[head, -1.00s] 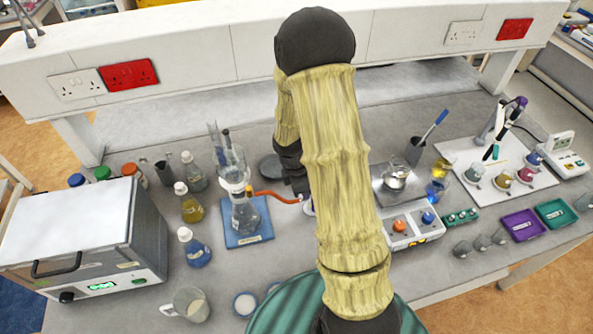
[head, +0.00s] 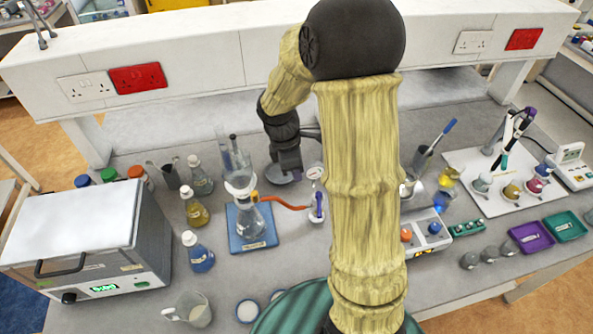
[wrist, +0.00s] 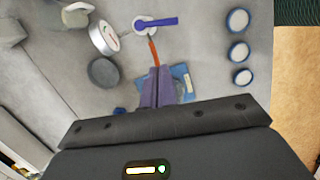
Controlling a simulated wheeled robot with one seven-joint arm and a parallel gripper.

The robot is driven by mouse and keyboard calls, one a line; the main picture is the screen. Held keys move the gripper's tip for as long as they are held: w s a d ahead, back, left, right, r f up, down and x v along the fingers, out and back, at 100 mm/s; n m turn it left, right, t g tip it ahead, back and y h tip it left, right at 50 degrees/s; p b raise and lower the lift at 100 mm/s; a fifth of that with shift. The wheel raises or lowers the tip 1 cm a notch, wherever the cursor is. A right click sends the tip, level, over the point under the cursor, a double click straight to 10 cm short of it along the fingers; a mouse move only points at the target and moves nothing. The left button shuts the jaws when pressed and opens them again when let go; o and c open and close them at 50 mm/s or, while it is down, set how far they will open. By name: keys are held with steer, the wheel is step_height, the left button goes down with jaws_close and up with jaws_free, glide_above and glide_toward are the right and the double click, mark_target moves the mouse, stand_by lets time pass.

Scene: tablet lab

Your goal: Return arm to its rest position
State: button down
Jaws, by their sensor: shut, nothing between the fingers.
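My arm rises in the middle of the head view, its elbow high, with the forearm reaching back and down behind it. My gripper (head: 290,172) hangs over the back middle of the bench, near the filter flask (head: 250,222) and a round gauge (head: 315,173). In the wrist view my gripper (wrist: 158,75) points down with its two fingers together and nothing between them. The orange hose (wrist: 154,52) and the blue flask base (wrist: 181,82) show below and beside the fingers. My upper arm hides part of the hotplate area in the head view.
A white-topped oven (head: 75,215) stands at the left, with bottles (head: 197,208) beside it. A beaker (head: 190,309) is at the front. A hotplate unit (head: 428,232), purple tray (head: 531,237) and green tray (head: 565,227) are at the right. A socket shelf (head: 215,70) runs along the back.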

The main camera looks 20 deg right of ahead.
stand_by(0.3)
steer(key=s+a+m+t+y+b, duration=0.2)
steer(key=s+a+m+t+b, duration=0.1)
steer(key=s+m, duration=0.7)
steer(key=a+m, duration=0.1)
steer(key=m, duration=0.3)
steer(key=shift+s+a+r+m, duration=0.2)
steer(key=shift+s+a+m, duration=0.05)
steer(key=shift+m, duration=0.15)
